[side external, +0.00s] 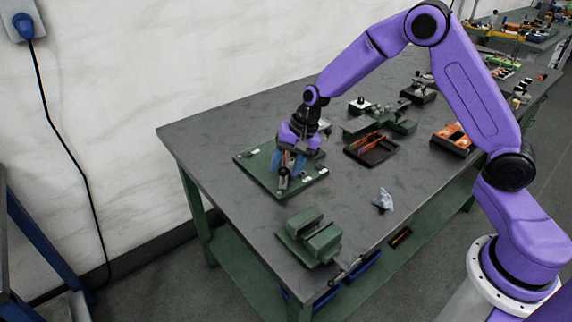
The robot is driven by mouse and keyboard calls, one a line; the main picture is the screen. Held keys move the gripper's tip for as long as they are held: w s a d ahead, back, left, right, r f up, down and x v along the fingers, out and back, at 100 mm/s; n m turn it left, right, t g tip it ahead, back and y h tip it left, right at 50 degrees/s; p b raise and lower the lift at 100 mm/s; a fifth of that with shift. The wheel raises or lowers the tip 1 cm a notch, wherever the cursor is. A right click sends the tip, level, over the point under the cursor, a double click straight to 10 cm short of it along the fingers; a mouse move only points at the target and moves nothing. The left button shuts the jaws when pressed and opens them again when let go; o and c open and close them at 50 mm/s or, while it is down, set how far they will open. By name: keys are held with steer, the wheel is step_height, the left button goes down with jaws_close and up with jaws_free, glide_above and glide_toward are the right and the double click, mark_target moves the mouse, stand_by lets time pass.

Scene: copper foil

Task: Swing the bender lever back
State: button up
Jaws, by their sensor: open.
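The bender's green base plate (252,164) lies flat on the grey workbench near its left end. My gripper (289,168), with blue fingers, points down over the middle of this plate. The fingers are open, one on each side of a small dark upright part (283,179) on the plate. I cannot tell whether they touch it, or whether this part is the lever. My gripper's purple body hides much of the plate's centre and back. Small light fittings (322,168) show at the plate's right edge.
A green vise (312,238) stands at the bench's front edge. A crumpled grey-blue rag (383,200) lies right of the plate. A dark tray (372,150) with orange-handled tools, another green tool (385,122) and an orange bin (453,138) stand farther right. Bare benchtop (345,185) separates plate and rag.

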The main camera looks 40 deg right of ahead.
steer(key=shift+f, duration=0.15)
steer(key=shift+c, duration=0.3)
jaws_close()
steer(key=shift+w+a, duration=0.1)
steer(key=shift+a, duration=0.05)
steer(key=shift+w+a+m+t+h, duration=0.3)
steer(key=shift+w+a+m, duration=0.8)
steer(key=shift+a, duration=0.05)
steer(key=w+a+m+t+h, duration=0.1)
steer(key=w+a+m+h, duration=0.1)
steer(key=w+m, duration=0.5)
steer(key=shift+w+a, duration=0.8)
steer(key=shift+w, duration=0.7)
steer(key=shift+w+m, duration=0.15)
steer(key=shift+m, duration=0.15)
